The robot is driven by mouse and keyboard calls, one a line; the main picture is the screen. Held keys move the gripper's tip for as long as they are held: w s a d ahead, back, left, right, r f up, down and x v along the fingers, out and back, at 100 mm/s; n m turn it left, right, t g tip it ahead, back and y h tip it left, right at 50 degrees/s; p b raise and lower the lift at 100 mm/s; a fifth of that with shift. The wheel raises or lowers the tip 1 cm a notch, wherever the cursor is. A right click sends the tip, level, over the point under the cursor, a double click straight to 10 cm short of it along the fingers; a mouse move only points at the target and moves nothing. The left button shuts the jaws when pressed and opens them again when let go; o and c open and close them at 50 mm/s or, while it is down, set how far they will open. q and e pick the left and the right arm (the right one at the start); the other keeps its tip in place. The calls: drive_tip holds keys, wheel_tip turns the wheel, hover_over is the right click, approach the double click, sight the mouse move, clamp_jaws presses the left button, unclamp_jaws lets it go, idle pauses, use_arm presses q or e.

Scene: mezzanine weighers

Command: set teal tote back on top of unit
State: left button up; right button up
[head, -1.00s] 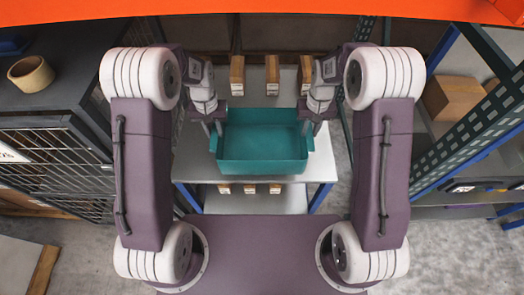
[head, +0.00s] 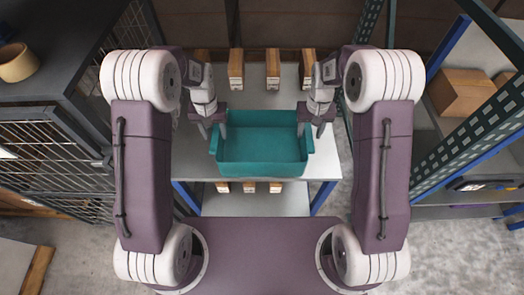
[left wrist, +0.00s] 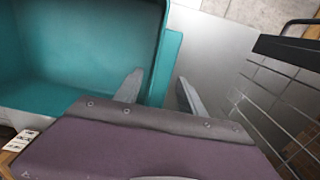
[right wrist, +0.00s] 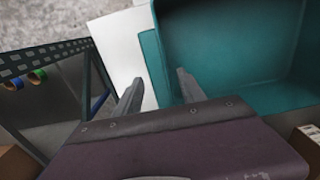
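The teal tote (head: 262,150) is upright and looks empty, between my two arms in the head view. It appears over the pale top of the unit (head: 325,166); I cannot tell whether it touches. My left gripper (head: 212,128) has one finger inside and one outside the tote's left side. The left wrist view shows these fingers (left wrist: 158,88) around the side rim. My right gripper (head: 314,128) straddles the right side likewise, and its fingers (right wrist: 156,92) show in the right wrist view.
Several brown boxes (head: 272,68) stand behind the tote, and small ones (head: 249,187) sit on the level below. A wire cage (head: 50,150) flanks the left. A green perforated post (head: 470,130) and a shelf with a carton (head: 465,92) flank the right.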

use_arm(q)
drive_tip(key=shift+r, duration=0.1)
wheel_tip(320, 180, up, 12)
use_arm(e)
wheel_tip(320, 180, up, 12)
idle(0.5)
idle(0.4)
